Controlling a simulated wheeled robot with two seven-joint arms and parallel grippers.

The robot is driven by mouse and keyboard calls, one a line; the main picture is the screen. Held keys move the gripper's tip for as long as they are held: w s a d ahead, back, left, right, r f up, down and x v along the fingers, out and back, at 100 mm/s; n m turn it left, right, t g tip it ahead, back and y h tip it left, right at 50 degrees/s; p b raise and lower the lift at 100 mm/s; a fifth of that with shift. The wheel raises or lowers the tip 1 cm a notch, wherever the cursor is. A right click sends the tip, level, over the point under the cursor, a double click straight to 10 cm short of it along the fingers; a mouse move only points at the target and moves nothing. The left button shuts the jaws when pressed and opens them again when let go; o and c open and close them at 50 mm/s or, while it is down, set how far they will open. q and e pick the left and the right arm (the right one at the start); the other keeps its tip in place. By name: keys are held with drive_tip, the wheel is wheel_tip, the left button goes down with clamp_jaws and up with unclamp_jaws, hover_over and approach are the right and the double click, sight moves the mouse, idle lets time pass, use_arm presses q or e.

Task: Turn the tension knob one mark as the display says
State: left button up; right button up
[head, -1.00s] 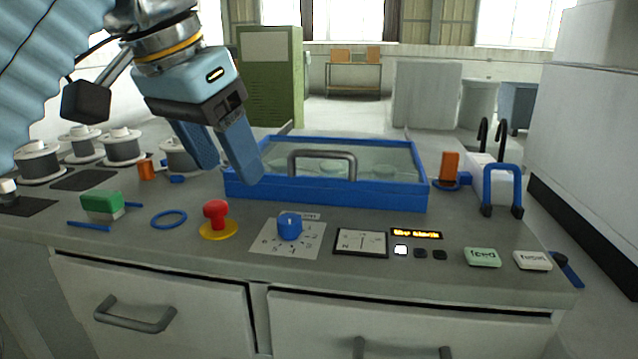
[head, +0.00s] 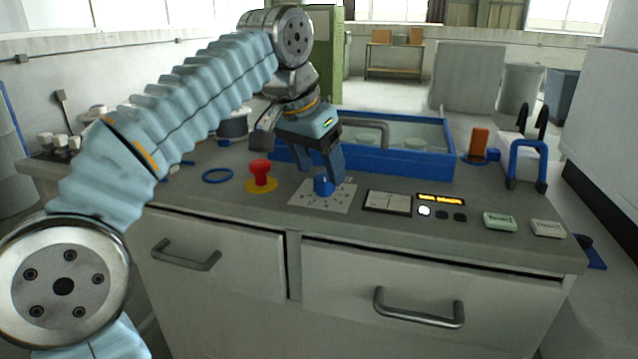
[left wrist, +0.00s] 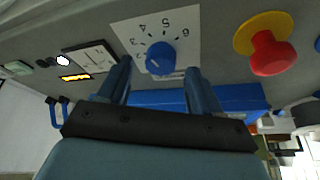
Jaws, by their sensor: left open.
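The blue tension knob (head: 322,186) sits on a white numbered dial plate (head: 338,204) on the bench top. In the left wrist view the knob (left wrist: 160,58) shows a pale pointer line, and numbers are printed around it on the plate (left wrist: 184,22). My left gripper (head: 321,176) points down at the knob with its fingers apart. In the left wrist view the gripper (left wrist: 158,72) has the knob showing between its fingertips; I cannot tell whether they touch it. The display (head: 440,199) glows amber, its text too small to read. My right gripper is out of view.
A red mushroom button (head: 260,172) on a yellow base stands close left of the plate. A gauge panel (head: 388,202) and green (head: 500,221) and pale (head: 548,228) buttons lie to the right. A blue-framed tank (head: 400,171) stands behind the knob.

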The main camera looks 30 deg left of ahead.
use_arm(q)
drive_tip(key=shift+b+x, duration=0.35)
drive_tip(key=shift+x, duration=0.85)
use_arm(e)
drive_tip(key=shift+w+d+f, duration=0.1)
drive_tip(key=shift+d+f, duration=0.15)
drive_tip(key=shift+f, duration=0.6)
use_arm(q)
drive_tip(key=c, duration=1.1)
drive_tip(key=shift+o, duration=0.2)
drive_tip(key=shift+r, duration=0.1)
drive_tip(key=shift+m, duration=0.3)
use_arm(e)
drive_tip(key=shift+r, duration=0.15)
use_arm(q)
drive_tip(key=m+p, duration=0.1)
drive_tip(key=m, duration=0.1)
drive_tip(key=m+h, duration=0.1)
drive_tip(key=m, duration=0.1)
drive_tip(key=shift+w+a+g+h+p, duration=0.1)
drive_tip(key=shift+a+g+h+p, duration=0.05)
drive_tip(key=shift+g+h+p, duration=0.2)
drive_tip(key=shift+w+m+g+h, duration=0.1)
drive_tip(key=shift+m+g+h, duration=0.25)
drive_tip(key=shift+m, duration=1.25)
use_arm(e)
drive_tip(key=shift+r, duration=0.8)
